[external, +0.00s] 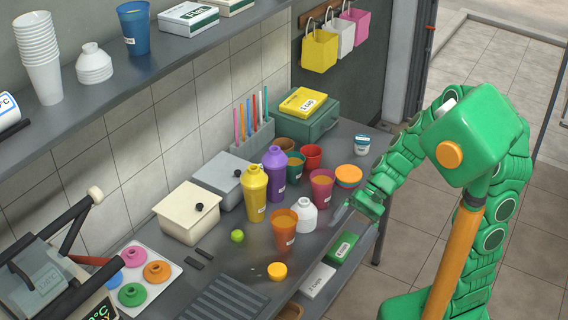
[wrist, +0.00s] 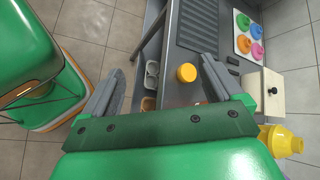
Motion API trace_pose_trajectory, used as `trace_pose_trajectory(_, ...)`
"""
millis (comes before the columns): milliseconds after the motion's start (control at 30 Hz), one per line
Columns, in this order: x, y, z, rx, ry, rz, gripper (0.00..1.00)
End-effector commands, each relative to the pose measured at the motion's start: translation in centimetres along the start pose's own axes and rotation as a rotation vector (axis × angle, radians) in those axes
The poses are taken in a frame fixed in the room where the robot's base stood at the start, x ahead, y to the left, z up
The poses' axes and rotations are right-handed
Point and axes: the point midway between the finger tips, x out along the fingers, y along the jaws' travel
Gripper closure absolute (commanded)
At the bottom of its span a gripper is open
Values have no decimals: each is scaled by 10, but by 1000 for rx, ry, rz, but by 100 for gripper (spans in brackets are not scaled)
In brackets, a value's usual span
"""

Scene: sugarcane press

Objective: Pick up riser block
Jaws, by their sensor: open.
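I cannot tell for sure which thing is the riser block. Two small dark flat bars lie on the counter left of the lime, one nearer the wall (external: 206,253) and one in front (external: 193,264); they also show in the wrist view (wrist: 233,60). A dark green box (external: 318,127) with a handle stands at the back, under a yellow box (external: 303,101). My gripper (external: 356,204) is over the counter's right front edge, right of the white bottle, apart from these things.
Near my gripper stand a white bottle (external: 305,215), a magenta cup (external: 321,190) and an orange cup (external: 284,230). A yellow disc (external: 277,271) lies near the front edge. Boxes sit on a lower shelf (external: 318,281). A grooved drain tray (external: 225,299) is left.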

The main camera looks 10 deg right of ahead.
Motion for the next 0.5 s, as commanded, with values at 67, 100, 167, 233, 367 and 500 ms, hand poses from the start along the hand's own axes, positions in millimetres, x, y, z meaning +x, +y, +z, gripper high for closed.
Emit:
trace_pose_trajectory(67,10,-9,-8,46,-25,-41,7)
trace_pose_trajectory(100,15,-13,-12,70,-34,-60,7)
trace_pose_trajectory(167,22,-19,-18,106,-47,-87,7)
trace_pose_trajectory(233,30,-26,-25,150,-64,-120,7)
trace_pose_trajectory(367,45,-36,-40,239,-92,-174,7)
trace_pose_trajectory(500,62,-43,-58,343,-115,-225,7)
